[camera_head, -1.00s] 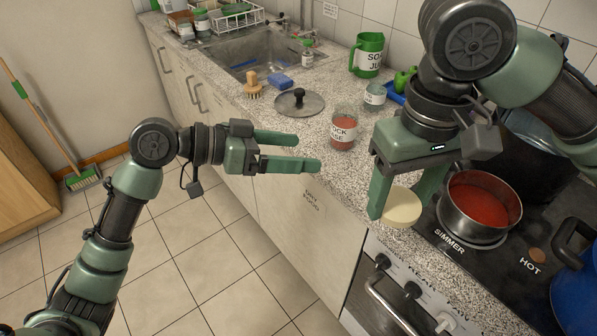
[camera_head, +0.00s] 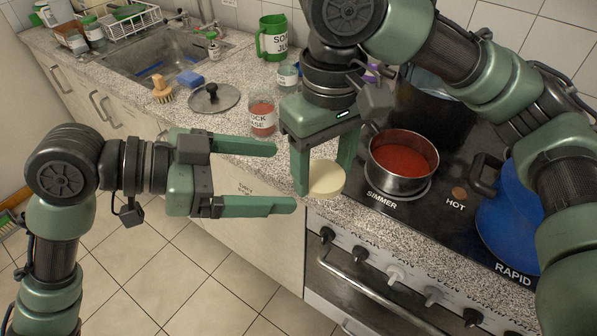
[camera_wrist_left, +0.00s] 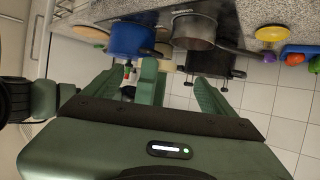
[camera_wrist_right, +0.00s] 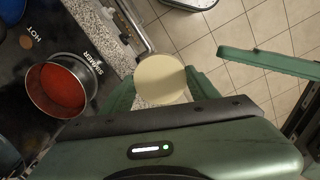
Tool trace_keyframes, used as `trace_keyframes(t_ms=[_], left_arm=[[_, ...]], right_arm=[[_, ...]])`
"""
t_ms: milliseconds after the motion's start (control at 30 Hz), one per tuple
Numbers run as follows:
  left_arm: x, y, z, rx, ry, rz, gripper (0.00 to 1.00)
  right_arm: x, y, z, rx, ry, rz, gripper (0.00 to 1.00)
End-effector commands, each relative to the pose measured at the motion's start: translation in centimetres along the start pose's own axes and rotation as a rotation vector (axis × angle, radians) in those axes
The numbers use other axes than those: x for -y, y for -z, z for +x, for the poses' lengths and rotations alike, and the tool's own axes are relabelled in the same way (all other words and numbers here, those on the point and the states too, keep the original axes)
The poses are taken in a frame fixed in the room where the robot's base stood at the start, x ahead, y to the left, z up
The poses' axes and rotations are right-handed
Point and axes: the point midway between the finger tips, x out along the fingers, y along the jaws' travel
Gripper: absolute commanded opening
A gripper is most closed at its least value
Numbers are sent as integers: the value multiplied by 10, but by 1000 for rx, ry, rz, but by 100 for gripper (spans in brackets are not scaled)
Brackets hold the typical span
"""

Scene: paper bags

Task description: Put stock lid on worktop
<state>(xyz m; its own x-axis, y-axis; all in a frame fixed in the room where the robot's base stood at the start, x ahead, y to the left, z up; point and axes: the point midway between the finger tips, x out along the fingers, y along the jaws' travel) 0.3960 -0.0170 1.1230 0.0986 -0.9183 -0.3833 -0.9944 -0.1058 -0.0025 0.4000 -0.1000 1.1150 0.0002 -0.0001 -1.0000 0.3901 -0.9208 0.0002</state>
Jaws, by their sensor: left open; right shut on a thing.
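A pale cream round lid (camera_head: 327,179) is between the fingers of my right gripper (camera_head: 324,180), which is shut on it. In the head view it appears at the worktop's front edge, left of the hob; I cannot tell whether it touches the surface. It also shows in the right wrist view (camera_wrist_right: 161,80). The granite worktop (camera_head: 225,128) runs along the wall. An open jar of red stock base (camera_head: 262,118) stands on it, behind the right gripper. My left gripper (camera_head: 285,177) is open and empty, in front of the worktop edge, left of the lid.
A pot of red liquid (camera_head: 403,160) sits on the hob, with a blue pot (camera_head: 508,222) to its right. A dark knobbed lid (camera_head: 213,98), blue sponge (camera_head: 190,78), brush (camera_head: 163,90) and green jug (camera_head: 272,38) stand near the sink.

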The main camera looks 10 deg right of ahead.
Motion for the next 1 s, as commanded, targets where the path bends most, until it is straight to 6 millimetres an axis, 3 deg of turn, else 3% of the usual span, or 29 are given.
trace_keyframes(t_ms=[100, 300, 733, 933, 967, 1000], left_arm=[[0, 1, 23, -3, -3, -2, 86], [0, 0, 48, -2, -1, -2, 86], [1, 0, 56, 0, 1, -1, 86], [1, 0, 56, 0, 3, -1, 30], [2, 0, 56, 0, 4, -2, 23], [2, 0, 56, 0, 5, -2, 23]], right_arm=[[0, 0, 0, 0, 0, 0, 11], [0, 0, 0, 0, 0, 0, 11], [0, 0, 0, 0, 0, 0, 11], [0, 0, 0, 0, 0, -1, 11], [0, 0, 0, 1, 0, -1, 11], [0, 0, 0, 1, 0, -1, 11]])
